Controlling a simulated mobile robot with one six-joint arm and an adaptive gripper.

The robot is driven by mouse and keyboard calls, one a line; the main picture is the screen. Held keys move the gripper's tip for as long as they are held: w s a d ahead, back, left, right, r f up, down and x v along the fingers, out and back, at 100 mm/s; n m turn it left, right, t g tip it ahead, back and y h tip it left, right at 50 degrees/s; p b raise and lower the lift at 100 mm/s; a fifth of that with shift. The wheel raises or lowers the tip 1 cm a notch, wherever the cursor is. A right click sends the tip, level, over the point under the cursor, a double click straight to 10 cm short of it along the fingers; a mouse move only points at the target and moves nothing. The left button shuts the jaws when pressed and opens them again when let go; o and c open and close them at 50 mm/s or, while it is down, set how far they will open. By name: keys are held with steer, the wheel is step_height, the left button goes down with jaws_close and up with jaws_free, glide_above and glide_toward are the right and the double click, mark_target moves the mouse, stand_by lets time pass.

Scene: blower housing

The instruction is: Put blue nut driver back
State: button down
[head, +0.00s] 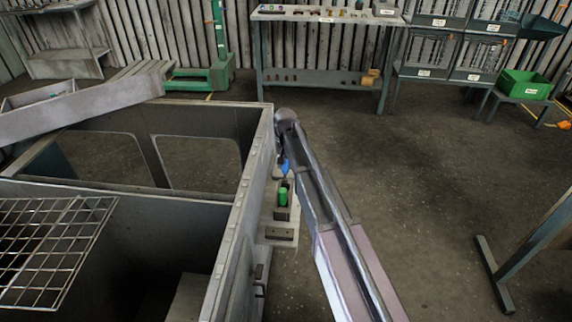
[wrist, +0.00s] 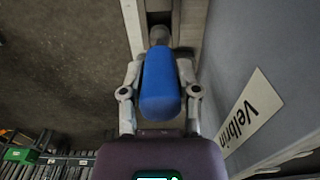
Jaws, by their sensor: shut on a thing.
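The blue nut driver's handle (wrist: 160,88) fills the middle of the wrist view, between the two fingers of my gripper (wrist: 160,68), which is shut on it. Its far end points toward a grey holder (wrist: 158,8) at the top of the wrist view; whether its tip is inside a slot cannot be told. In the head view the blue nut driver (head: 285,166) shows small beside the housing wall, just behind a green-handled tool (head: 283,196) standing in the holder (head: 281,214). My gripper is mostly hidden by my arm in the head view.
The grey blower housing (head: 240,215) rises close left of the holder, with a wire grid (head: 55,245) over it. Its "Velbrin" label (wrist: 250,112) shows at right in the wrist view. A workbench (head: 325,17) and green bin (head: 525,85) stand behind.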

mark_target(285, 178)
steer(key=shift+f+b, duration=0.75)
steer(key=shift+f, duration=0.3)
steer(key=shift+f+b, duration=2.8)
steer(key=shift+b, duration=0.05)
stand_by(0.7)
stand_by(0.3)
steer(key=shift+c, duration=1.3)
jaws_free()
steer(key=shift+o, duration=1.3)
steer(key=shift+r, duration=0.15)
steer(key=shift+r+p, duration=3.9)
steer(key=shift+p, duration=0.15)
